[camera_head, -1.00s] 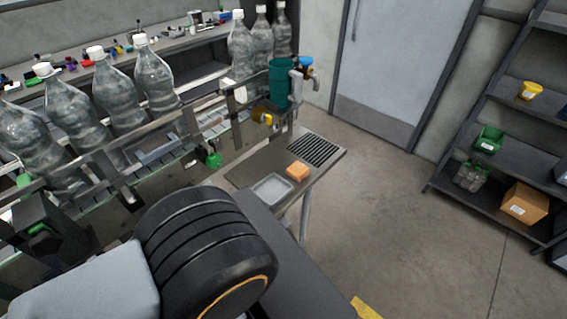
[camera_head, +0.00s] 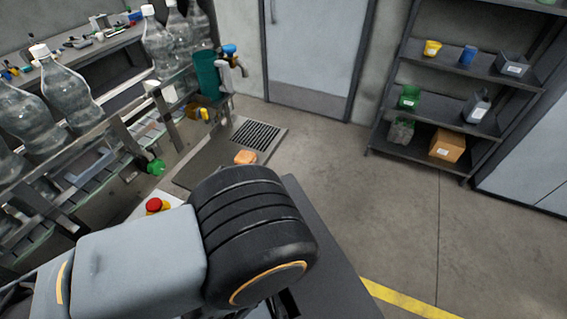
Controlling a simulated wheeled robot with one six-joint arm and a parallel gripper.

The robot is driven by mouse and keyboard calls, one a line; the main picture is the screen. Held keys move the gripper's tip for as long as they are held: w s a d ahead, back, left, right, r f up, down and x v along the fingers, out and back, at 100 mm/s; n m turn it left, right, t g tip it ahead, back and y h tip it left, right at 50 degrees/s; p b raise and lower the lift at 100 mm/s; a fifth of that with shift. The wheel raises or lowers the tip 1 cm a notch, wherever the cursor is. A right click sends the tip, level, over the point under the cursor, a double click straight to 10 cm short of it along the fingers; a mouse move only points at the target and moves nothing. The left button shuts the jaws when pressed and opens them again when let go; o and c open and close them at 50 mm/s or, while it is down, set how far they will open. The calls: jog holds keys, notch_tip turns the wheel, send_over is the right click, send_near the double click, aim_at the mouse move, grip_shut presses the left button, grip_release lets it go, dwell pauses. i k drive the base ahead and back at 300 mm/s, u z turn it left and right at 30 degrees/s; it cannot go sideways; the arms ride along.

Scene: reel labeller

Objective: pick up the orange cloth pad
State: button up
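The orange cloth pad (camera_head: 245,157) is a small block lying on a grey metal side table (camera_head: 205,158), just in front of a dark slotted grate. My arm's large black and grey links fill the lower middle of the view and cover the near part of that table. The pad is in plain view just beyond the arm's upper edge. My gripper's fingers cannot be made out; only a small dark part shows below the arm at the bottom edge.
Clear bottles (camera_head: 68,88) stand along the conveyor at left. A teal cup (camera_head: 207,75) stands behind the table. A red button (camera_head: 153,205) shows beside my arm. Shelves (camera_head: 460,75) hold bins and a cardboard box (camera_head: 447,146) at right. The floor between is clear.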

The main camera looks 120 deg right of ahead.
aim_at(243, 157)
jog(key=z, duration=4.4)
jog(key=k, duration=1.35)
jog(key=u, duration=0.35)
jog(key=i, duration=0.9)
jog(key=k, duration=0.5)
jog(key=z, duration=1.2)
jog(key=i, duration=0.8)
jog(key=u, duration=0.3)
